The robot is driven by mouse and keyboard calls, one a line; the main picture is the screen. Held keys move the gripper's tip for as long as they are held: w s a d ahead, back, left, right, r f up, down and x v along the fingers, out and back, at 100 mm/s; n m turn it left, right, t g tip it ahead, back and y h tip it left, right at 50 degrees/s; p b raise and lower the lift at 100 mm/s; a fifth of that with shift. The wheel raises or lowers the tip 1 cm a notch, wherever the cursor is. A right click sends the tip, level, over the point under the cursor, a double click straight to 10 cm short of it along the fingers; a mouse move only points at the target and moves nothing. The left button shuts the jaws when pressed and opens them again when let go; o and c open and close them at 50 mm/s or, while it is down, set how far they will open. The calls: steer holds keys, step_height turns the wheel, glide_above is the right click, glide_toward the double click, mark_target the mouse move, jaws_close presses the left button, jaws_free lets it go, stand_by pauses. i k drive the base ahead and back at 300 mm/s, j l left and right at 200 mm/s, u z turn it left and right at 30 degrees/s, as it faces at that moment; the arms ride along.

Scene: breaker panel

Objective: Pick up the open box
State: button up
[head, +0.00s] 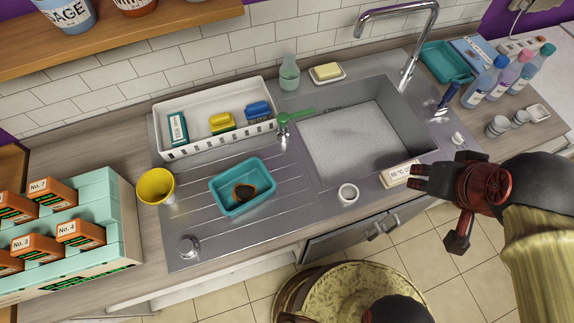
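A small teal open box (218,198) sits on the ribbed drainboard left of the sink, with a dark brownish thing inside it. A larger teal open container (434,57) stands at the back right, right of the tap. The picture does not settle which one is the task's open box. My gripper (415,180) is at the sink's front right, well to the right of the small teal box. Its fingertips are close to a white labelled block (398,173) on the sink's front rim. Whether they touch it, and how far the fingers are parted, I cannot tell.
A white basket (205,140) with small packages stands behind the drainboard. A yellow cup (156,186) and a mint crate (120,225) of orange boxes are at left. Bottles (502,77) crowd the right. The sink basin (352,143) is mostly clear.

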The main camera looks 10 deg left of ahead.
mark_target(239, 189)
steer(key=k+j+z, duration=0.2)
steer(key=j+z, duration=0.25)
steer(key=k+j+z, duration=0.2)
steer(key=z, duration=0.25)
steer(key=k+j+z, duration=0.4)
steer(key=k+j, duration=0.2)
steer(key=k, duration=0.15)
